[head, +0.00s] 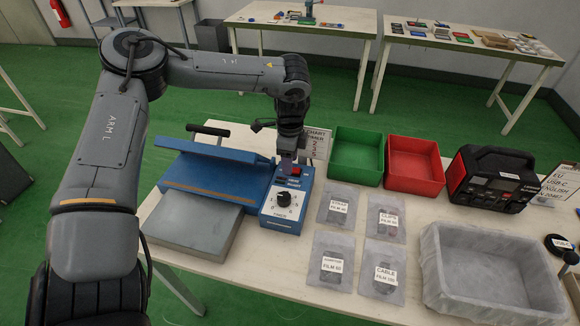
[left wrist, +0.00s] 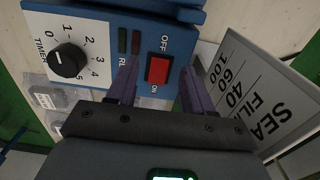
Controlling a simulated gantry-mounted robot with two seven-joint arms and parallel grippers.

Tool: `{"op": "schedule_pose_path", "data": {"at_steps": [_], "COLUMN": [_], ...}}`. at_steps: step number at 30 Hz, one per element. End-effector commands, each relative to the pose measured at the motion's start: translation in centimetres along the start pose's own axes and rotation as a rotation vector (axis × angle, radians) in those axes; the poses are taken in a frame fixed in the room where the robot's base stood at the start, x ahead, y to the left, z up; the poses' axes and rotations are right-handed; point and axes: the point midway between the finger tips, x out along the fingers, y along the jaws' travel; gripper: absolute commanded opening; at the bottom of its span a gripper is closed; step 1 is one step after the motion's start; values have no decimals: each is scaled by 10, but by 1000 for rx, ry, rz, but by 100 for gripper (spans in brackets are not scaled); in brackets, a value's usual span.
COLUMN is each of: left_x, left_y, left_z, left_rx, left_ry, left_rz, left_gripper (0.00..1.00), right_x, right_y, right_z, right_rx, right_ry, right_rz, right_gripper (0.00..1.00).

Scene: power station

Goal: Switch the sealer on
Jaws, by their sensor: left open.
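The blue sealer (head: 225,158) stands on the table, with its hinged arm at the back and a control box (head: 288,207) at its right end. The box carries a black timer dial, which also shows in the left wrist view (left wrist: 68,61), pointing near 0. Its red rocker switch (left wrist: 159,71) lies between OFF and ON labels; which side is pressed I cannot tell. Two small lamps beside it look dark. My left gripper (head: 289,157) is over the box's back end, open and empty, its fingers (left wrist: 159,78) on either side of the switch. Contact is unclear.
A grey platform (head: 190,228) lies before the sealer. A chart card (head: 315,143) stands close behind the gripper. Right of the box lie labelled film pouches (head: 337,204), green (head: 357,155) and red (head: 413,166) bins, a black-red power unit (head: 490,180) and a grey lined tray (head: 485,282).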

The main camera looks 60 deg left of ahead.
Motion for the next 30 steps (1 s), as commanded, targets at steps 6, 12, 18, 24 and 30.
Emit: {"op": "schedule_pose_path", "data": {"at_steps": [6, 12, 18, 24, 30], "left_x": [16, 18, 18, 18, 18], "left_y": [0, 0, 0, 0, 0], "left_z": [0, 0, 0, 0, 0], "left_rx": [1, 0, 0, 0, 1], "left_ry": [0, 1, 1, 1, -4], "left_rz": [-1, -1, -1, -1, -2], "left_gripper": [51, 51, 42, 11, 0], "right_x": [5, 5, 5, 5, 6], "right_y": [-1, -1, -1, 0, 1], "right_z": [1, 2, 2, 2, 2], "right_rx": [4, 4, 3, -2, -6], "right_ry": [0, -1, -1, -2, -3], "right_rz": [-3, -3, -3, 1, 4], "right_gripper": [43, 43, 43, 43, 43]}}
